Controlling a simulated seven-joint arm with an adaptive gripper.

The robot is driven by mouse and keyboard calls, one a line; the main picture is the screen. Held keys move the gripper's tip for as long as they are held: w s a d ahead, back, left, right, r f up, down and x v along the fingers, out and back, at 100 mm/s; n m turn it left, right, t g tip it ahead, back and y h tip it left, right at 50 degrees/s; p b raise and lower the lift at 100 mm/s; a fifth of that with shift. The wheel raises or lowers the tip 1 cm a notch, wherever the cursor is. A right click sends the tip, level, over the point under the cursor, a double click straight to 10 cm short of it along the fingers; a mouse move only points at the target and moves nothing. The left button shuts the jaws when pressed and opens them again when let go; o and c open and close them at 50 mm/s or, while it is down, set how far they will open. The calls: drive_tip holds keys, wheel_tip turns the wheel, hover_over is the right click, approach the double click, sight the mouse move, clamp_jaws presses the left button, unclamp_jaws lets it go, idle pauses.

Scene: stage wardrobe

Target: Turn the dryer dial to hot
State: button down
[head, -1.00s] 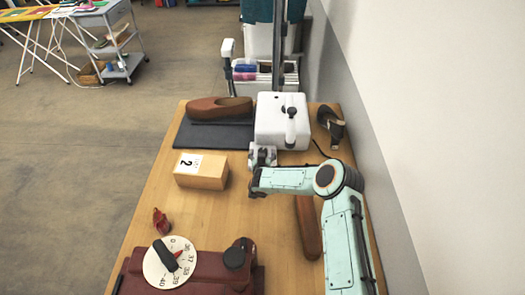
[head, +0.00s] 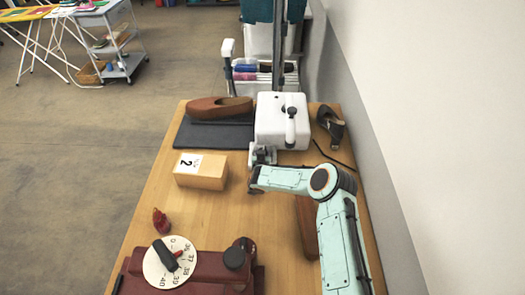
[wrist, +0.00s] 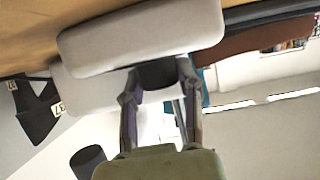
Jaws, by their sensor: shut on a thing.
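The dryer (head: 268,128) is a white box with a white lever and black knob on top, at the far end of the table. My gripper (head: 263,155) is at the dryer's near side, low and close to the tabletop. In the wrist view, the two fingers of my gripper (wrist: 160,78) are closed on a dark round piece, which looks like the dial (wrist: 158,73), against the dryer's pale body (wrist: 140,38). The dial's markings and pointer are hidden, so its setting cannot be read.
A wooden block marked 2 (head: 202,172) stands left of my gripper. A brown shoe (head: 220,108) sits on a dark slab behind. A dark shoe (head: 331,124) lies right of the dryer. A maroon machine with a numbered disc (head: 160,274) is nearest. The wall is close on the right.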

drive_tip(key=shift+h, duration=0.3)
drive_tip(key=m+h, duration=0.3)
drive_tip(key=shift+a+g, duration=0.1)
drive_tip(key=shift+g, duration=0.2)
drive_tip(key=shift+m+g+h, duration=0.6)
drive_tip(key=shift+m+h, duration=0.7)
drive_tip(key=shift+h, duration=0.1)
drive_tip(key=c, duration=0.7)
unclamp_jaws()
wheel_tip(320, 180, up, 10)
